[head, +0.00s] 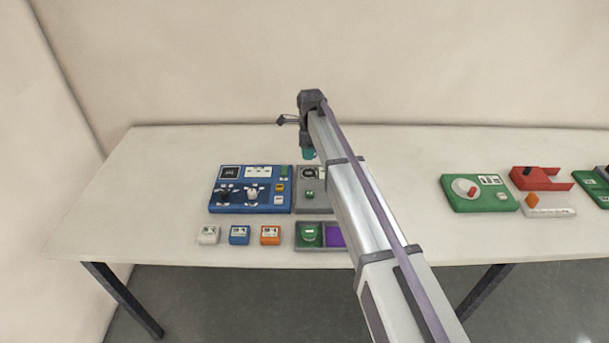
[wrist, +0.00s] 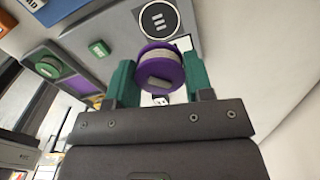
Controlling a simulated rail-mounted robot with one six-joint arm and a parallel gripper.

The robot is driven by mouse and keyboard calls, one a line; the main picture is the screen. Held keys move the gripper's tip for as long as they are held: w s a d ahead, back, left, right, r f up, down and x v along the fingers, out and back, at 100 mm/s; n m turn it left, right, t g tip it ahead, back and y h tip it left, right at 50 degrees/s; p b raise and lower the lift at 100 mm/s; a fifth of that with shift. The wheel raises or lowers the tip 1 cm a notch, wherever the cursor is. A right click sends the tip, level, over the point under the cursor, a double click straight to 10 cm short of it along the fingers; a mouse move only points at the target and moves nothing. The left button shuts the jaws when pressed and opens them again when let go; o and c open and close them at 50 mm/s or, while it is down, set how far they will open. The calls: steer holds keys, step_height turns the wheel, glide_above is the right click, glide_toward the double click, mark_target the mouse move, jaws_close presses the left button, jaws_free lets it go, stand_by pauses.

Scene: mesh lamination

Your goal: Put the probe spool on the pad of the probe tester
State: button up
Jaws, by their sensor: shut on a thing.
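My gripper (wrist: 157,70) has green fingers and is shut on the probe spool (wrist: 175,72), a purple-flanged spool with a pale winding, in the wrist view. In the head view my gripper (head: 308,153) hangs above the back of the grey probe tester (head: 299,205); I cannot make out the spool there. In the wrist view the tester (wrist: 112,22) lies behind the spool. Its round black pad (wrist: 158,20) with white bars shows just past the spool's upper edge. The tester's green button (wrist: 100,48) is to the left. The spool's height above the tester is unclear.
A blue station (head: 228,208) stands left of the tester. A two-part tray (head: 316,248), green and purple inside, lies in front. White (head: 209,235), blue (head: 239,235) and orange (head: 270,235) blocks line the front edge. A green device (head: 463,207) stands far right.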

mark_target(309, 173)
step_height(309, 173, down, 8)
steer(key=b, duration=0.6)
steer(key=shift+a, duration=0.15)
steer(key=shift+r, duration=0.25)
steer(key=shift+c, duration=0.4)
steer(key=shift+f, duration=0.25)
steer(key=o, duration=1)
steer(key=shift+r, duration=0.15)
step_height(309, 173, up, 12)
steer(key=p, duration=1.2)
steer(key=shift+r+p, duration=0.25)
steer(key=shift+p, duration=0.1)
steer(key=shift+f, duration=0.15)
